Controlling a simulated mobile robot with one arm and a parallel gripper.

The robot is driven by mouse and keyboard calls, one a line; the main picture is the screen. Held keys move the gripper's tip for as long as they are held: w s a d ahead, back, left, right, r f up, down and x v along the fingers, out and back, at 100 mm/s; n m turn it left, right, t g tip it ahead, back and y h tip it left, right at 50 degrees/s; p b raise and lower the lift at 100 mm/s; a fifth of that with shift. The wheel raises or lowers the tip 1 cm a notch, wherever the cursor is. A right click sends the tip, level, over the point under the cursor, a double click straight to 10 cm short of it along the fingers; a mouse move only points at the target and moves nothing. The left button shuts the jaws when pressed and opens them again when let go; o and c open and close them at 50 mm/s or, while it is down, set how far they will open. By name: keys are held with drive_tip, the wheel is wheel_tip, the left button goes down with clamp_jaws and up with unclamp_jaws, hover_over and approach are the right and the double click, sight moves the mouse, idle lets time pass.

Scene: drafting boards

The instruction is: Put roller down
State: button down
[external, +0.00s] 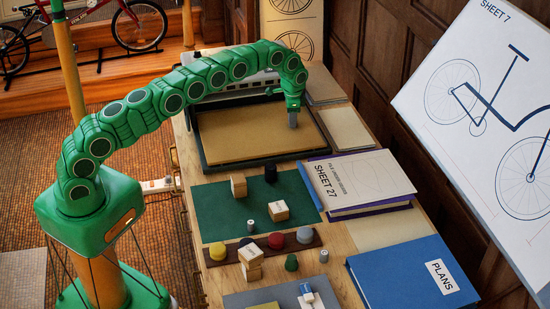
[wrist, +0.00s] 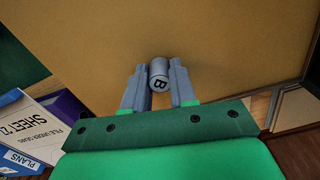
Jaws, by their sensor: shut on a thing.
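The roller sits between the two grey fingers. In the external view my gripper (external: 292,117) points down over the right part of a dark-rimmed tray (external: 204,164) with a tan bed. I cannot tell the roller from the fingers there, nor whether it touches the bed. The tan bed (wrist: 230,40) fills most of the wrist view.
A green mat (external: 222,212) with several blocks lies in front of the tray. A SHEET 27 book stack (external: 358,180) and a blue PLANS binder (external: 410,275) lie to the right. A tilted board (external: 480,110) stands at the far right. The tray bed looks clear.

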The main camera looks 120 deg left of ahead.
drive_tip(key=shift+f, duration=0.15)
drive_tip(key=c, duration=0.9)
unclamp_jaws()
wheel_tip(320, 180, up, 12)
drive_tip(key=shift+r, duration=0.15)
